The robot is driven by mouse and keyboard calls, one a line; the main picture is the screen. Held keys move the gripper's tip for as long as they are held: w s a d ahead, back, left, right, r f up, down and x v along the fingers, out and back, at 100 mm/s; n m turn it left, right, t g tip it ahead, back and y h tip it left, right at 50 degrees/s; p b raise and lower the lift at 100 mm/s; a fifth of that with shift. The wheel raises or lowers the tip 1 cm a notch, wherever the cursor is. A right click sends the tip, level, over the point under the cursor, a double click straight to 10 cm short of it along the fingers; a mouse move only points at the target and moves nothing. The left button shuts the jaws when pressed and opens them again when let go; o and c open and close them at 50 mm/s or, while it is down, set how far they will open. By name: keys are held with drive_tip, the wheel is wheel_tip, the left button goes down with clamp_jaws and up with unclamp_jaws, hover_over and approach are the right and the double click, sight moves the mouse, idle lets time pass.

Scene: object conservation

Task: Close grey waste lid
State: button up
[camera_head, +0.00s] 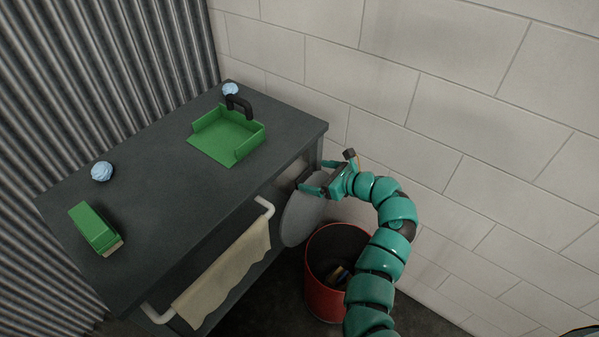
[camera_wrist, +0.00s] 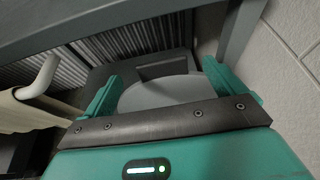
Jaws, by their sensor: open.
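The grey lid (camera_head: 303,217) stands raised and tilted at the left side of the red waste bin (camera_head: 327,295). The bin is open, and some dark and yellowish items show inside it. My gripper (camera_head: 318,190) is at the upper part of the lid, by the table's right end. In the wrist view the lid (camera_wrist: 160,92) shows between the two spread teal fingers of my gripper (camera_wrist: 160,85). The gripper is open. I cannot tell whether a finger touches the lid.
A dark table (camera_head: 150,215) stands left of the bin, with a green dustpan (camera_head: 213,143), a green brush (camera_head: 93,228) and crumpled blue balls (camera_head: 102,171) on it. A beige towel (camera_head: 225,275) hangs on its rail (camera_head: 265,206). A white block wall (camera_head: 450,130) is close behind.

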sight(305, 174)
drive_tip(key=shift+x, duration=3.8)
drive_tip(key=shift+f, duration=0.1)
drive_tip(key=c, duration=1.3)
drive_tip(key=shift+d, duration=0.1)
drive_tip(key=shift+c, duration=0.4)
